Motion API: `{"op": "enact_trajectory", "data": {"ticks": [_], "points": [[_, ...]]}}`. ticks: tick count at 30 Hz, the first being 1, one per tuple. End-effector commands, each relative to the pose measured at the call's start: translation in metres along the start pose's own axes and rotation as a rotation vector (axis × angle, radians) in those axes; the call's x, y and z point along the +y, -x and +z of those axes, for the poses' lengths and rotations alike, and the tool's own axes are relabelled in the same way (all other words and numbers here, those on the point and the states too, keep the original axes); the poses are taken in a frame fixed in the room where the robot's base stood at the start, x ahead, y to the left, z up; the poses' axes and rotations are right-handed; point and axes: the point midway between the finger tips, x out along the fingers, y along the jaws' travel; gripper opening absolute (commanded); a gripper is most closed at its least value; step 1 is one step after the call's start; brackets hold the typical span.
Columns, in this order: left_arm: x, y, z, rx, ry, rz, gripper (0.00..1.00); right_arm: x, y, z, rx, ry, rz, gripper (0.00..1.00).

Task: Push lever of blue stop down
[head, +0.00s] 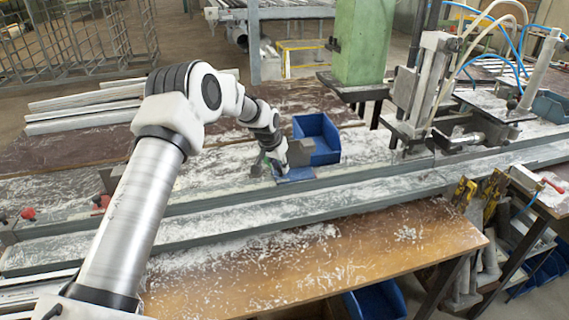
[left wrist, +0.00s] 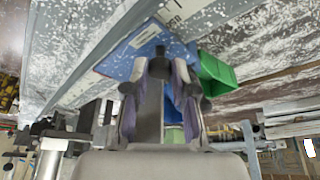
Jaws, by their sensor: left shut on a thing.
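The blue stop (head: 296,175) sits on the long grey profile rail near the middle of the head view. In the left wrist view the blue stop (left wrist: 132,58) is a flat blue plate with a small white label. A dark upright lever (left wrist: 151,105) with a rounded end stands in front of it. My left gripper (head: 276,162) is down at the stop. In the left wrist view my left gripper (left wrist: 159,80) has its fingers on both sides of the lever and is shut on it. The lever is hidden by the gripper in the head view. My right gripper is not in view.
A blue bin (head: 318,137) stands just behind the stop. A clamp machine with hoses (head: 428,85) stands to the right, near a green column (head: 362,42). White chips cover the bench.

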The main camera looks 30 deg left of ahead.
Motion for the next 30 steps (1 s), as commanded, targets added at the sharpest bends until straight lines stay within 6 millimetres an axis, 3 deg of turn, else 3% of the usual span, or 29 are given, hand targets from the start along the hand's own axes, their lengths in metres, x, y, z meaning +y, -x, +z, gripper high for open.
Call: {"op": "enact_trajectory", "data": {"ticks": [3,4,6,17,20,30], "points": [[-0.001,-0.002,0.002,-0.003,0.001,0.000,0.00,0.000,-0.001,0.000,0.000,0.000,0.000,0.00],[-0.001,-0.002,0.002,-0.003,0.001,0.000,0.29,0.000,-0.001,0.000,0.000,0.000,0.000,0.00],[-0.001,-0.002,0.002,-0.003,0.001,0.000,0.50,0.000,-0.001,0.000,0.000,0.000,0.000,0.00],[0.000,0.004,0.000,-0.001,0.002,0.001,0.50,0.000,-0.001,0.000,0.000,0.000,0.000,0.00],[0.000,0.019,-0.001,0.001,0.001,0.001,0.50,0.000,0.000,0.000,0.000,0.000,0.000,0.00],[-0.002,0.099,-0.001,0.000,0.003,0.002,0.50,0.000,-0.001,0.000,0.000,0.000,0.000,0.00]]}}
